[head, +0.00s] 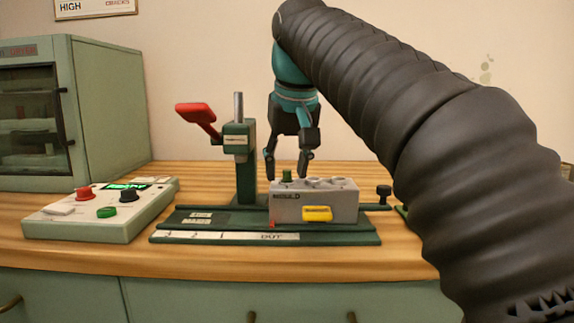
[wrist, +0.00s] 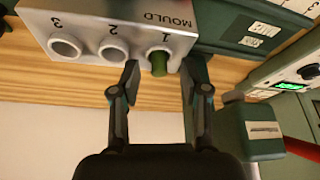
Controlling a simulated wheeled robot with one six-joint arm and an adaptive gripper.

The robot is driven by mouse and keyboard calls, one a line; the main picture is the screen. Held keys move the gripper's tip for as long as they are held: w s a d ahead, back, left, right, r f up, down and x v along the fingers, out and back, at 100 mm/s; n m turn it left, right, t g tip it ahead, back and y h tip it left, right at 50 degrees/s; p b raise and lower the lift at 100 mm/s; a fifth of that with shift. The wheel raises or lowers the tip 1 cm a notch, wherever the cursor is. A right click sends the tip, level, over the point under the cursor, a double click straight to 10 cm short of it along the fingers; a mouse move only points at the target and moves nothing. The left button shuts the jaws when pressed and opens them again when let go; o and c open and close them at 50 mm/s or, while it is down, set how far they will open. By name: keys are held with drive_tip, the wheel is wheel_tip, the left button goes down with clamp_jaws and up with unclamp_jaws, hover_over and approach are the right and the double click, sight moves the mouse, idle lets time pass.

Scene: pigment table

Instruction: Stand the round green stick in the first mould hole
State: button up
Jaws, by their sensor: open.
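The round green stick (head: 287,176) stands upright in the first hole of the grey mould block (head: 340,208), with only its top showing above the rim. In the wrist view the green stick (wrist: 159,64) sits in the hole marked 1. Holes 2 (wrist: 113,52) and 3 (wrist: 65,46) look empty. My gripper (head: 287,172) is open and points down at the mould, its fingertips apart on either side of the stick. In the wrist view my gripper (wrist: 158,82) shows a gap between each finger and the stick.
The mould sits on a dark green base (head: 200,225) with a press post and red lever (head: 197,115) to its left. A control box (head: 100,208) with red, black and green knobs stands further left, before a green cabinet (head: 100,110). Bare wooden table lies in front.

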drive_tip(key=v, duration=0.7)
drive_tip(key=shift+r, duration=0.2)
drive_tip(key=shift+s, duration=0.15)
idle(0.5)
